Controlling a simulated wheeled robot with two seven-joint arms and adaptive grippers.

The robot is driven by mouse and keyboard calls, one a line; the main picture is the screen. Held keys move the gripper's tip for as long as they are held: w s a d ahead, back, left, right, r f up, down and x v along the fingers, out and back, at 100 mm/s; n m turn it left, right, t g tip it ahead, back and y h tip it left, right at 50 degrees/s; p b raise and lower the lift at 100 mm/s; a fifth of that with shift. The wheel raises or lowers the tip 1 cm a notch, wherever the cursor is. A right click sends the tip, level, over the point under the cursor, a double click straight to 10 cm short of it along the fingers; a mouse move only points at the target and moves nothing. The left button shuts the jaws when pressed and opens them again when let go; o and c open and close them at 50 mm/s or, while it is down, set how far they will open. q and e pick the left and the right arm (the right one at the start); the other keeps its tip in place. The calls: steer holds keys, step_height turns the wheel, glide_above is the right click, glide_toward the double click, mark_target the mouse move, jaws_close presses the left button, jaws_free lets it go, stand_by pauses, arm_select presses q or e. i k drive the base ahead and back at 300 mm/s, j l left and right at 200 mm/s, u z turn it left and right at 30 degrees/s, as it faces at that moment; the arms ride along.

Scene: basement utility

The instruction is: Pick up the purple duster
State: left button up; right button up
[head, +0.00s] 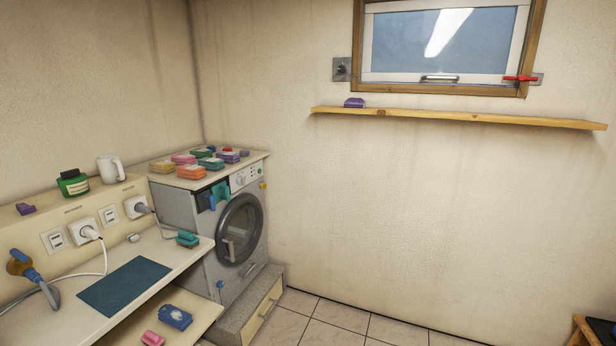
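Several small purple things show, and I cannot tell for sure which is the duster. One purple block-like thing (354,102) sits near the left end of the wooden wall shelf, below the window. A smaller purple thing (26,209) lies on the ledge at the far left. Another purple piece (228,156) sits among coloured blocks on top of the washing machine. Neither of my grippers is in view.
The washing machine (203,216) stands in the corner on a plinth with a drawer. The worktop at left holds a dark teal mat (124,286), and cables run from wall plugs. A white mug (110,169) stands on the ledge. The tiled floor (340,322) at centre is clear.

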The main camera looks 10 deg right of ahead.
mark_target(352, 103)
steer(key=i+z, duration=0.15)
steer(key=i, duration=0.55)
steer(key=i+j+z, duration=0.1)
steer(key=i, duration=0.55)
steer(key=i+j+z, duration=0.15)
steer(key=i, duration=0.55)
